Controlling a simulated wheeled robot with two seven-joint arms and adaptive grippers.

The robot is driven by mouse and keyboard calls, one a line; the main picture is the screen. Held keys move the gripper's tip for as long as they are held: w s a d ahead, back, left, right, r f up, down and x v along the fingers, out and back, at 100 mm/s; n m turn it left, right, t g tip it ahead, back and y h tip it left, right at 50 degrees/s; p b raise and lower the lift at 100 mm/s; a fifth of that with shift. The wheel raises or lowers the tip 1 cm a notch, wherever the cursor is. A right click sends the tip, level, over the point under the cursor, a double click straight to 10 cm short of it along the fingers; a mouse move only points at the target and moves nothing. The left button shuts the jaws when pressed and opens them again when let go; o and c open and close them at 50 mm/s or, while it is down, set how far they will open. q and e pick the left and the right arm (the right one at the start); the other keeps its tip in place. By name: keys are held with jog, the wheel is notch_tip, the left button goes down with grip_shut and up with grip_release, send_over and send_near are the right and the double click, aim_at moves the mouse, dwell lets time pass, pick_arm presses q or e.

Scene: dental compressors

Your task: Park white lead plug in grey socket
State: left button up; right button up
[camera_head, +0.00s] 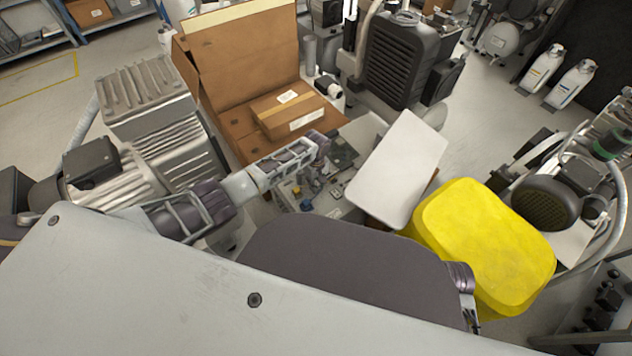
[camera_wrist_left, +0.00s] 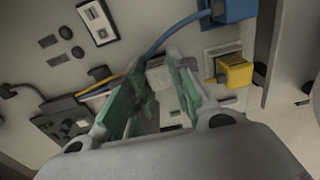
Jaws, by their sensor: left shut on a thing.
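My left gripper (camera_wrist_left: 158,80) reaches over an open unit with a light grey panel. Its green-padded fingers are closed on a small whitish plug (camera_wrist_left: 158,74), which the fingers partly hide. A blue cable passes close by the fingertips. In the head view the left gripper (camera_head: 318,178) is small, above the cluttered panel. I cannot tell from these frames whether the plug touches a socket. A pale framed socket (camera_wrist_left: 97,20) is on the panel at upper left. My right gripper is mostly hidden; only a small dark part shows at my body's right edge.
A yellow plug (camera_wrist_left: 235,71) and a blue plug (camera_wrist_left: 232,9) sit right of the fingers. In the head view, a white lid (camera_head: 402,165), a yellow box (camera_head: 485,240) and an open carton (camera_head: 235,60) crowd the unit.

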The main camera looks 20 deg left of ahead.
pick_arm(q)
jog(key=o, duration=0.9)
jog(key=shift+o, duration=0.2)
jog(key=o, duration=0.3)
